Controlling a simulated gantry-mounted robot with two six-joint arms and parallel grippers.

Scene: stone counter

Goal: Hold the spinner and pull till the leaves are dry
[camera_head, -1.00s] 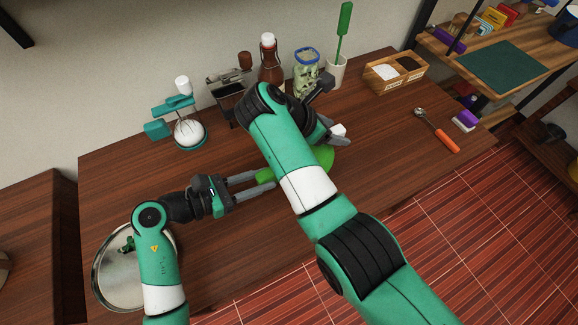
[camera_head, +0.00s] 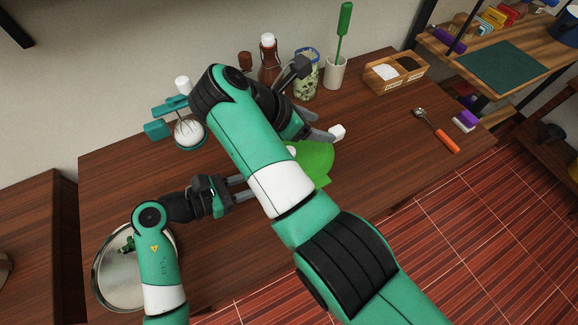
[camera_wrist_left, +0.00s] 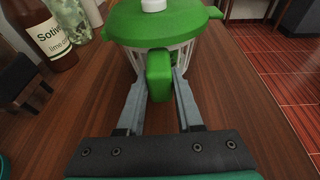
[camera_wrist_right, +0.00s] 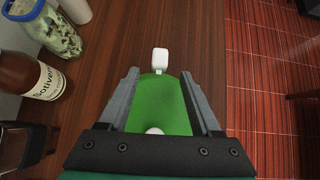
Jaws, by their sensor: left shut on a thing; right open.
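The salad spinner has a green lid (camera_head: 316,162) and, in the left wrist view, a pale slatted bowl (camera_wrist_left: 186,54). My left gripper (camera_wrist_left: 160,73) is shut on its green side handle (camera_wrist_left: 159,78). A white pull knob (camera_head: 337,131) sits past the lid's edge; it also shows in the right wrist view (camera_wrist_right: 160,57). A round white piece (camera_wrist_right: 155,131) is on the lid's middle. My right gripper (camera_wrist_right: 160,74) is open above the lid, its fingertips either side of and just short of the knob. My right arm hides part of the spinner in the head view. Leaves inside are not visible.
A sauce bottle (camera_head: 269,62), a jar (camera_head: 306,75) and a white cup with a green utensil (camera_head: 337,72) stand along the wall. A metal tray (camera_head: 112,284) lies at left front.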

